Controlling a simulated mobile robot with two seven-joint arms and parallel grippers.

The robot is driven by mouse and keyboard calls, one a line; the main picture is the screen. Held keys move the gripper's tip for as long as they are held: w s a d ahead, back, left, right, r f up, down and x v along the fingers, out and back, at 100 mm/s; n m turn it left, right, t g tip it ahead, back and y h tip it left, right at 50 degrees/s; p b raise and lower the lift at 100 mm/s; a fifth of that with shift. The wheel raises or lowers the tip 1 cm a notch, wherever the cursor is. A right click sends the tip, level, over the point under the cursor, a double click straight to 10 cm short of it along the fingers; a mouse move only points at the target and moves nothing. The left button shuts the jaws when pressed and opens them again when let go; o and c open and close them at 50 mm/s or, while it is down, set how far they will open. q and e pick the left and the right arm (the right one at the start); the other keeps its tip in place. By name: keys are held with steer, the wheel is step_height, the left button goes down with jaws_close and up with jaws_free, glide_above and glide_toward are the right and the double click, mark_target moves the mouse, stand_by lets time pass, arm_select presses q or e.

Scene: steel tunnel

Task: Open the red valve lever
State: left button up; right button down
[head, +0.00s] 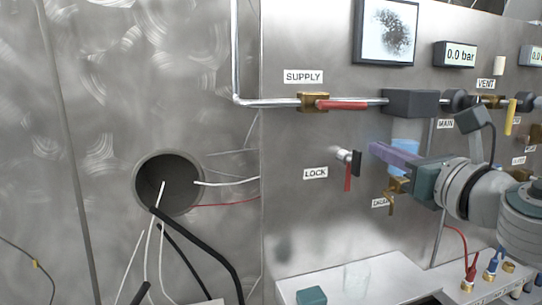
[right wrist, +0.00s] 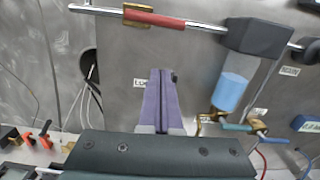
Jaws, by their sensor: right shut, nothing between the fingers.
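The red valve lever (head: 342,105) extends right from the brass SUPPLY valve (head: 314,102), lying along the horizontal pipe. In the right wrist view the red lever (right wrist: 156,19) is at the top, with the brass valve (right wrist: 137,12) at its left end. My right gripper (head: 378,150) has purple fingers, shut and empty. It is below and right of the lever, apart from it. In the right wrist view the shut fingers (right wrist: 161,75) point up toward the panel, below the lever. My left gripper is not in view.
A LOCK fitting (head: 347,157) with a red hanging piece is just left of my right gripper. A dark grey block (head: 411,102) sits on the pipe, with a blue cylinder (right wrist: 232,92) below it. A yellow VENT lever (head: 509,117) is further right. A pale ledge (head: 350,278) lies below.

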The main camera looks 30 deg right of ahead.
steer(key=shift+v, duration=1.65)
